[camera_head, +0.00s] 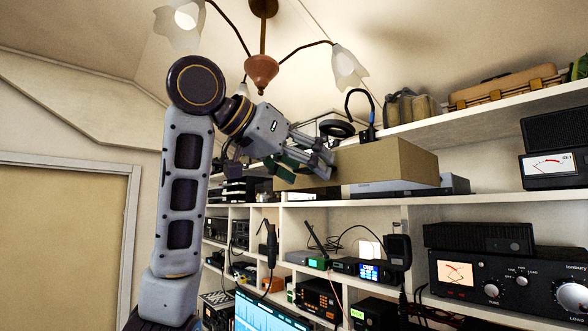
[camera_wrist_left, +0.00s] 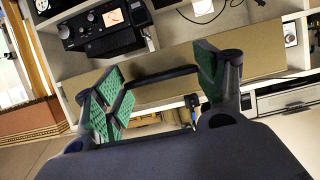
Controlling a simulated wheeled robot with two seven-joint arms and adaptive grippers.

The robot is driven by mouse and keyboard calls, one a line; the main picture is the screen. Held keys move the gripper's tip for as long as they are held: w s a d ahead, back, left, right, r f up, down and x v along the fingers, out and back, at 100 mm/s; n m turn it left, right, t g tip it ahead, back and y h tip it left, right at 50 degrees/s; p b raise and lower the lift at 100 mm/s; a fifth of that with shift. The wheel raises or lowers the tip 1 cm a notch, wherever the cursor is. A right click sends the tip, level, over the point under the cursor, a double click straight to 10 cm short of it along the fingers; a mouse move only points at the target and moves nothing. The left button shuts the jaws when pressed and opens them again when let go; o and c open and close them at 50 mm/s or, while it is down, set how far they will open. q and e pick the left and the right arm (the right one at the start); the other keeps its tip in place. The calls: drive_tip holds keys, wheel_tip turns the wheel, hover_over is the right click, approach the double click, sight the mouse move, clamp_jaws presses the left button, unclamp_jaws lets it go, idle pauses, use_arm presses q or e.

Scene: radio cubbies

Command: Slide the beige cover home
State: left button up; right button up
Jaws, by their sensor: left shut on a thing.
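The beige cover (camera_head: 385,162) is a box-like piece on the upper shelf, over a flat silver-grey unit. In the left wrist view its tan face (camera_wrist_left: 262,57) runs across behind the fingers. My left gripper (camera_head: 318,158) is at the cover's left part, in front of it. In the left wrist view a dark bar (camera_wrist_left: 160,77) spans between the green finger pads of the gripper (camera_wrist_left: 158,85), and the gripper is shut on this handle-like part of the cover. The exact contact at the pads is partly hidden. My right gripper is not in view.
The flat silver unit (camera_head: 395,188) sits under the cover on the shelf (camera_head: 510,197). Black headphones (camera_head: 337,128) on a stand and tan bags stand on the shelf above. A ceiling lamp (camera_head: 262,70) hangs close above my left arm. Radios fill the cubbies below.

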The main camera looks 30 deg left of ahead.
use_arm(q)
drive_tip(key=shift+s+d, duration=0.1)
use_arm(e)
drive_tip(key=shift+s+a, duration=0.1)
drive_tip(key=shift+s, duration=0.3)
use_arm(q)
drive_tip(key=shift+w+d+r, duration=0.1)
drive_tip(key=shift+w+d, duration=0.05)
drive_tip(key=shift+w, duration=0.25)
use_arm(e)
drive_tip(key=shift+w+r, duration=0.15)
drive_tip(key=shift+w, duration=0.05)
use_arm(q)
drive_tip(key=w+d+p, duration=0.2)
drive_tip(key=w+d, duration=0.1)
drive_tip(key=w, duration=0.5)
drive_tip(key=w+d+f+p, duration=0.1)
drive_tip(key=w+d+p, duration=0.2)
drive_tip(key=w, duration=0.6)
drive_tip(key=shift+d, duration=0.45)
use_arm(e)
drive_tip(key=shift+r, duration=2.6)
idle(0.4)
use_arm(q)
drive_tip(key=shift+f, duration=0.15)
drive_tip(key=shift+w+d+p, duration=0.1)
drive_tip(key=shift+w+p, duration=0.05)
drive_tip(key=shift+p, duration=0.15)
idle(0.4)
